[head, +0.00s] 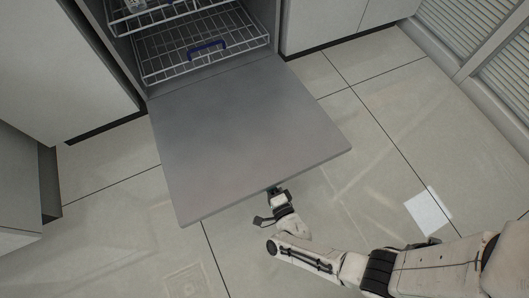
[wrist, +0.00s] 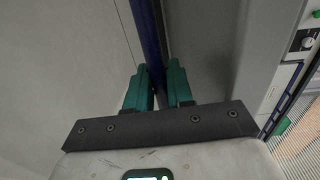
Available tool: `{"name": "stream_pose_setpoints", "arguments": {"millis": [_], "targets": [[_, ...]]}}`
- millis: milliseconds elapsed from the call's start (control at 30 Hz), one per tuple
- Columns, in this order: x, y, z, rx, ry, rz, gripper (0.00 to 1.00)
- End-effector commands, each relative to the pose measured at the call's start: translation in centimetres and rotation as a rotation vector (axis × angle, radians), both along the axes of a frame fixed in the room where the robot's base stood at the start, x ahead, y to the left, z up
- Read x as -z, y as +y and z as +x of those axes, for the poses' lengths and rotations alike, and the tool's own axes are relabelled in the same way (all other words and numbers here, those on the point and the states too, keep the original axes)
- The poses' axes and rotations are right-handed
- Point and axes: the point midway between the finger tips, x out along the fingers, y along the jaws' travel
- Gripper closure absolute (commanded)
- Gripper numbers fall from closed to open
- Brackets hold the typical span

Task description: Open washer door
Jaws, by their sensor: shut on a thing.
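The washer door (head: 245,135) is a flat grey panel, folded down and lying open in front of the washer in the head view. My gripper (head: 274,190) is at the door's outer edge, near its middle. In the wrist view, the teal fingers of my gripper (wrist: 158,72) close around a dark blue bar (wrist: 150,35), which looks like the door handle. The grey door face (wrist: 203,45) shows beside it. The head view hides most of the grip under the door's edge.
Inside the washer, a lower wire rack (head: 205,47) with a blue handle is pushed in, and an upper rack (head: 140,18) is above. Cabinets (head: 325,22) flank the washer.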

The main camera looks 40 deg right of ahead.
Motion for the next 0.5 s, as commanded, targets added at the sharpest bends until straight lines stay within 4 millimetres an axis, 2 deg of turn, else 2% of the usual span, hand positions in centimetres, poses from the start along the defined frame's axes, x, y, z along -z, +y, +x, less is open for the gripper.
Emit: {"name": "stream_pose_setpoints", "arguments": {"millis": [200,500], "targets": [[1.2,-0.1,-0.4,0.002,0.0,0.0,1.0],[1.6,-0.1,-0.6,0.003,-0.002,-0.001,1.0]]}}
